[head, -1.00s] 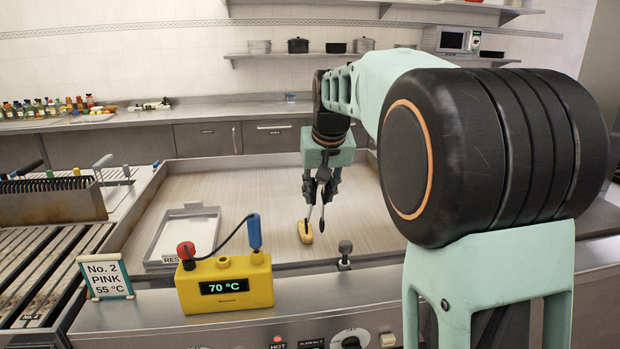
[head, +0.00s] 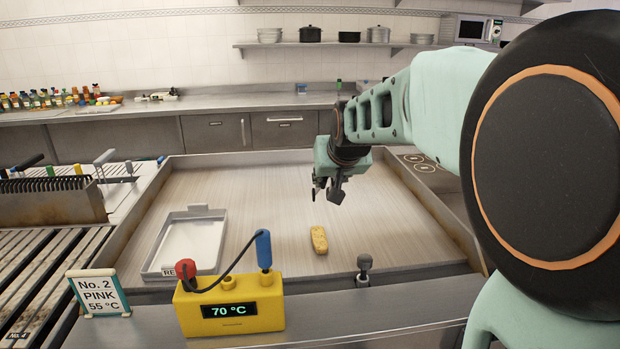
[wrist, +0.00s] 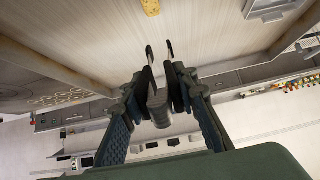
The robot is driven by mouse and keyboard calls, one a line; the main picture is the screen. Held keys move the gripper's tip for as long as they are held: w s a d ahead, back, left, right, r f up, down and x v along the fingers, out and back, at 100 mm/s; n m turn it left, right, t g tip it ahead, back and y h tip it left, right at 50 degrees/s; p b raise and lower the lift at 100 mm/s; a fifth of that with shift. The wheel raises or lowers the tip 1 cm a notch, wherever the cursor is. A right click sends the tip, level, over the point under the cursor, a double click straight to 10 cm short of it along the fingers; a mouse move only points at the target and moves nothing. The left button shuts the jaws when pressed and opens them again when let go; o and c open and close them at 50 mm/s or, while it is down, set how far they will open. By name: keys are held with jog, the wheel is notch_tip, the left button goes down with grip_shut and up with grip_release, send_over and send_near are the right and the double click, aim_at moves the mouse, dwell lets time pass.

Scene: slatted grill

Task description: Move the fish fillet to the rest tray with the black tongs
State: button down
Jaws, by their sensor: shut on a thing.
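The fish fillet (head: 319,240), a golden-brown oblong piece, lies on the flat plate near its front; it also shows at the top of the wrist view (wrist: 151,7). The rest tray (head: 193,240), a pale shallow tray with a partly hidden label, sits on the plate left of the fillet and looks empty. My gripper (head: 330,190) is above and behind the fillet, apart from it. In the wrist view my gripper (wrist: 158,100) is shut on the black tongs (wrist: 149,56). The tongs' dark tips are a little apart with nothing between them.
A yellow thermometer box (head: 228,312) reading 70 °C stands on the front ledge, with a red and a blue plug. A sign (head: 97,293) reads No. 2 PINK 55 °C. A slatted grill (head: 40,265) is at left. The plate has raised walls; its middle is clear.

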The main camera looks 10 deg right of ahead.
notch_tip(320, 180, down, 6)
jog(key=b, duration=0.5)
jog(key=shift+b, duration=0.4)
jog(key=c, duration=1.8)
grip_release()
jog(key=shift+c, duration=0.4)
jog(key=shift+d+f, duration=0.1)
jog(key=shift+b, duration=0.35)
notch_tip(320, 180, down, 8)
jog(key=b, duration=0.6)
jog(key=shift+r+b, duration=0.25)
jog(key=shift+b, duration=0.05)
